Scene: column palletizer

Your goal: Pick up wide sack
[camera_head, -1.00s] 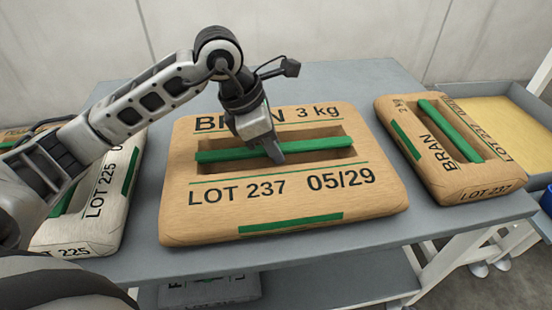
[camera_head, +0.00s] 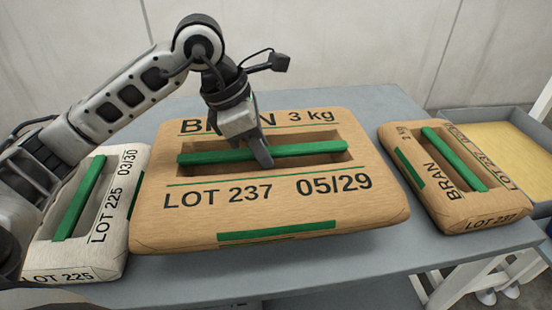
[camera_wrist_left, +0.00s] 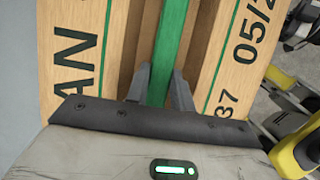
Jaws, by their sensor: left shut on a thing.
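The wide sack (camera_head: 270,215) is tan, marked BRAN 3 kg, LOT 237 and 05/29, with a green bar handle (camera_head: 312,150) across a recess in its top. My left gripper (camera_head: 262,158) is shut on this green handle near its middle. The sack hangs raised above the grey table and is slightly tilted. In the left wrist view the two fingers (camera_wrist_left: 158,88) straddle the green handle (camera_wrist_left: 170,45), with the sack's printed face (camera_wrist_left: 75,50) around it. My right gripper is not in view.
A pale sack (camera_head: 108,220) marked LOT 225 lies to the left, close to the raised sack. A narrower tan BRAN sack (camera_head: 455,195) lies to the right. A grey tray (camera_head: 500,117) with a yellowish floor stands farther right. The table (camera_head: 390,105) is bare at the back.

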